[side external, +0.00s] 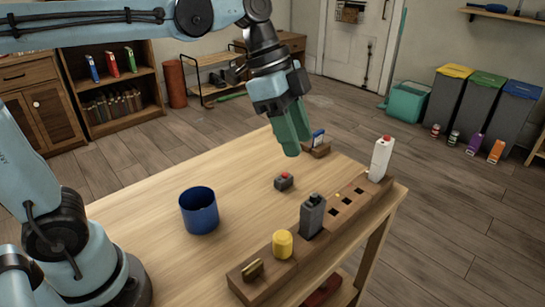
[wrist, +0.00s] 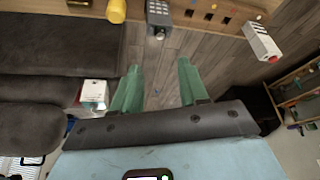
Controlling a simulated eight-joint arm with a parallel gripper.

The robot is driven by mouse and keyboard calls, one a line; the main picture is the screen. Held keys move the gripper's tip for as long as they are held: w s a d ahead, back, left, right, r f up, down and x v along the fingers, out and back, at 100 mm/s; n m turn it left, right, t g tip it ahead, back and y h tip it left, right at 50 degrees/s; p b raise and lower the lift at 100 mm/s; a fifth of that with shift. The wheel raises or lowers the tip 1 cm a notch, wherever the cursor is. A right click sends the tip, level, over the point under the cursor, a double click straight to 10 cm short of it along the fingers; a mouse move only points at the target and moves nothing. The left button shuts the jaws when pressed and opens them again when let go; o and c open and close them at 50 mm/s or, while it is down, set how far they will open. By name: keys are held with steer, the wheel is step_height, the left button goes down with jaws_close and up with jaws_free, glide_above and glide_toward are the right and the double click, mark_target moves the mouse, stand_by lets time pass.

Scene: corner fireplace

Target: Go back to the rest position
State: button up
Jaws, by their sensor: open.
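My gripper (side external: 292,135) has green fingers pointing down and hangs in the air above the far part of the wooden table (side external: 150,225) in the side view. In the wrist view my gripper (wrist: 159,68) shows its two fingers apart with nothing between them. A wooden rack (side external: 262,290) along the table's right edge holds a yellow cylinder (side external: 282,245), a grey block-shaped item (side external: 312,217) and a white bottle (side external: 381,158) with a red cap. Several dark square slots between the grey item and the bottle look empty.
A blue cup (side external: 199,211) stands on the table left of the rack. A small grey box with a red button (side external: 284,181) sits mid-table. A small wooden holder with a blue item (side external: 318,142) is near the far edge. The table's left part is mostly clear.

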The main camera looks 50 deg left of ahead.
steer(key=s+a+f+n+t+y, duration=0.4)
steer(key=a+f+n, duration=0.5)
steer(key=n, duration=0.4)
steer(key=shift+s+a+n+t, duration=0.4)
steer(key=shift+s+a+t, duration=0.45)
steer(key=shift+s, duration=0.4)
